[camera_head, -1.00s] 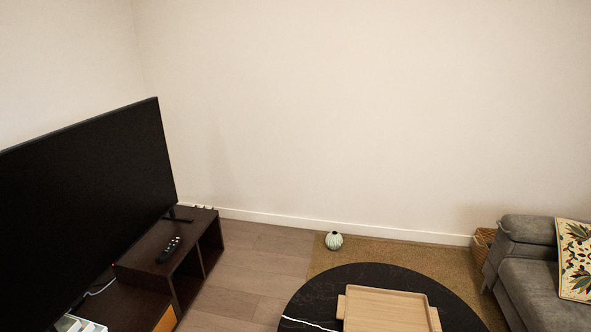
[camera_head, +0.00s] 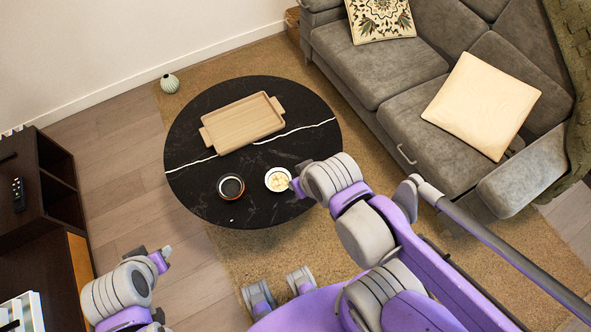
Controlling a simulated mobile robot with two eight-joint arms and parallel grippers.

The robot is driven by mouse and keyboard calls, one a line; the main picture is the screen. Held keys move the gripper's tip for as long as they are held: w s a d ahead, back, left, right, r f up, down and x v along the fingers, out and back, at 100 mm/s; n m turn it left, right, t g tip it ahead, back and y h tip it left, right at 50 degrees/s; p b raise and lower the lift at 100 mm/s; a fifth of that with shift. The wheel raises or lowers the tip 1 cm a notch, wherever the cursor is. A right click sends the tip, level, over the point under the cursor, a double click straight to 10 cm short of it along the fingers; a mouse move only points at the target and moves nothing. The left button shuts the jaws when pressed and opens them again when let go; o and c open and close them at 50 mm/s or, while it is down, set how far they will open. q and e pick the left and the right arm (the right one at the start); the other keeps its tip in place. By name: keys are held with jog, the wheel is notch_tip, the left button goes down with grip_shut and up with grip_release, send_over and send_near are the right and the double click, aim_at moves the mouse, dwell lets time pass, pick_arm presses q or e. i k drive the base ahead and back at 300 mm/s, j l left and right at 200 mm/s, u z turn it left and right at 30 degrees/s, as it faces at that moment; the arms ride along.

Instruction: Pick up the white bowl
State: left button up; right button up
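A small round white bowl (camera_head: 268,187) with pale yellowish contents stands near the front edge of the round black table (camera_head: 190,125). My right gripper (camera_head: 297,185) is just right of the bowl in the picture; whether it touches the bowl cannot be told. Its wrist hides its fingers for the most part. My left gripper (camera_head: 165,252) is at the lower left, over the wood floor and away from the table. Its fingers are too small to read.
A dark bowl (camera_head: 231,187) stands left of the white bowl. A wooden tray (camera_head: 240,123) lies behind them. A grey sofa (camera_head: 405,115) is at the right and a dark TV cabinet (camera_head: 40,195) at the left.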

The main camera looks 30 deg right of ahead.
aim_at(276, 179)
jog(key=z, duration=0.8)
jog(key=u, duration=1.5)
jog(key=k+l+u, duration=0.15)
jog(key=l, duration=0.25)
jog(key=k+l+u, duration=0.15)
jog(key=k+l, duration=0.1)
jog(key=l, duration=0.1)
